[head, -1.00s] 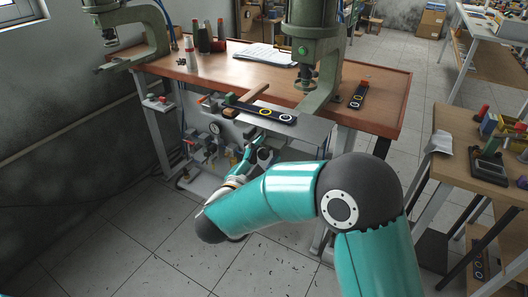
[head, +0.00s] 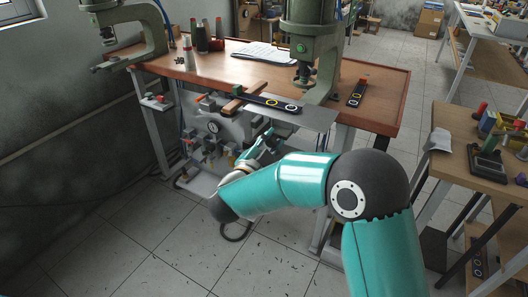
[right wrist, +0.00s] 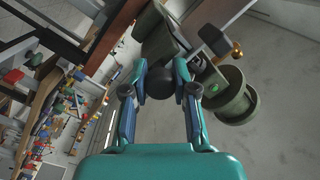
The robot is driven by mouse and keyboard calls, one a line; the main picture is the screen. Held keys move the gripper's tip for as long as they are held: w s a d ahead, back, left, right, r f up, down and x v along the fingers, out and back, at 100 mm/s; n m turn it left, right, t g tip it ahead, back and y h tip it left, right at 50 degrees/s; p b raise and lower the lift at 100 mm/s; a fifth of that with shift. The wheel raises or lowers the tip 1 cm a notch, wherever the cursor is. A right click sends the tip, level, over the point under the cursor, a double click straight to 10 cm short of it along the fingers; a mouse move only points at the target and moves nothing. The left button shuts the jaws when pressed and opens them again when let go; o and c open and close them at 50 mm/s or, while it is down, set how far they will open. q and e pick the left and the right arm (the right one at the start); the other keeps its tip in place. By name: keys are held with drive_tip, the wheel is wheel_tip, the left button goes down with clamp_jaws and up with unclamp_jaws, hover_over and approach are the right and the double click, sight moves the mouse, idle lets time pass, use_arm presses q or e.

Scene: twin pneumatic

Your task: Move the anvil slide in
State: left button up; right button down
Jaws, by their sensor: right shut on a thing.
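The anvil slide (head: 318,117) appears to be the flat grey plate at the table's front edge, under the right-hand green press (head: 312,45). A black bar (head: 268,102) with a yellow and a white ring lies across it. My right gripper (head: 264,142) is just below and in front of the plate. In the right wrist view, my right gripper (right wrist: 160,88) is shut on a dark round knob (right wrist: 160,80); where the knob joins the slide is hard to make out. My left gripper is not in view.
A second ringed black bar (head: 357,93) lies right of the press. Another green press (head: 135,30) stands at the left. Pneumatic fittings (head: 212,127) hang under the table. A side table (head: 490,165) stands at right.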

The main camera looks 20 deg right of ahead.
sight(287, 125)
drive_tip(key=x, duration=0.8)
drive_tip(key=shift+s+d+f, duration=0.15)
drive_tip(key=shift+s+d, duration=0.05)
drive_tip(key=shift+d, duration=0.3)
drive_tip(key=shift+r, duration=0.2)
drive_tip(key=c, duration=1.2)
unclamp_jaws()
drive_tip(key=o, duration=0.3)
drive_tip(key=shift+w+d+f, duration=0.1)
